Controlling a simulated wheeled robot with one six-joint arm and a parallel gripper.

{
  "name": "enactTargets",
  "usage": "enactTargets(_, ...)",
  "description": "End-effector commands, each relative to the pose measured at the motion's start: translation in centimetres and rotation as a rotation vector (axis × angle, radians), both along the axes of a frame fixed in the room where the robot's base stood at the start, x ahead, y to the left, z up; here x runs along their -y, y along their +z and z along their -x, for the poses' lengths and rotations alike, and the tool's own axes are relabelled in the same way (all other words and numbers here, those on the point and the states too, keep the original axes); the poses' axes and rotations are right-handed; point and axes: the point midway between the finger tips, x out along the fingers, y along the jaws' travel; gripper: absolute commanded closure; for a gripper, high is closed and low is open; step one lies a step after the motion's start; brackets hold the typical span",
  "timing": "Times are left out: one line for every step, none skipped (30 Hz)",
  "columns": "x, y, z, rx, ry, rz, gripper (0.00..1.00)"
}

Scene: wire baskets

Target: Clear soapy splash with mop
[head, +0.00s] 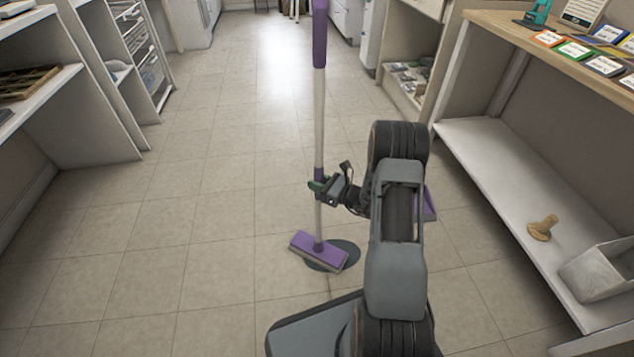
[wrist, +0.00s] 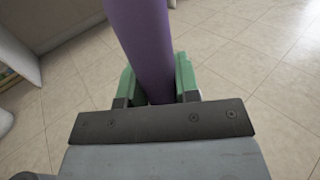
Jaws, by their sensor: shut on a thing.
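The mop (head: 319,120) stands nearly upright on the tiled floor, with a purple top grip, a pale shaft and a flat purple head (head: 318,250). A dark, roundish splash (head: 346,253) lies on the floor under and beside the mop head, which covers part of it. My gripper (head: 318,186) is shut on the mop's shaft at a purple section low on the handle. In the wrist view, the purple handle (wrist: 143,45) runs between the green fingers of my gripper (wrist: 160,82).
A purple object (head: 430,206) is partly hidden behind my arm. A wooden-topped bench (head: 560,62) with a white lower shelf (head: 490,165) stands at the right, holding a grey bin (head: 603,272). White shelving (head: 90,120) lines the left.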

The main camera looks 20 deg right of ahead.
Motion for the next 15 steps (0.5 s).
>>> enactTargets(0.1,0.1,0.0,0.003,-0.001,0.000,1.00)
enactTargets(0.2,0.1,0.0,0.003,-0.001,0.000,1.00)
enactTargets(0.3,0.1,0.0,0.003,-0.002,0.000,1.00)
enactTargets(0.5,0.1,0.0,0.003,-0.002,0.000,1.00)
enactTargets(0.6,0.1,0.1,0.003,-0.003,0.000,1.00)
enactTargets(0.8,0.1,0.1,0.003,-0.003,0.000,1.00)
enactTargets(1.0,0.1,0.1,0.003,-0.003,0.000,1.00)
enactTargets(1.2,0.1,0.2,0.003,-0.002,0.000,1.00)
enactTargets(1.4,0.1,0.2,0.003,-0.002,0.000,1.00)
enactTargets(1.6,0.1,0.3,0.003,-0.002,0.000,1.00)
enactTargets(1.8,0.1,0.3,0.003,-0.003,0.000,1.00)
enactTargets(2.1,0.1,0.3,0.003,-0.003,0.000,1.00)
enactTargets(2.4,0.1,0.4,0.003,-0.003,0.001,1.00)
enactTargets(2.5,0.1,0.4,0.003,-0.002,0.001,1.00)
enactTargets(2.7,0.1,0.5,0.003,-0.001,0.001,1.00)
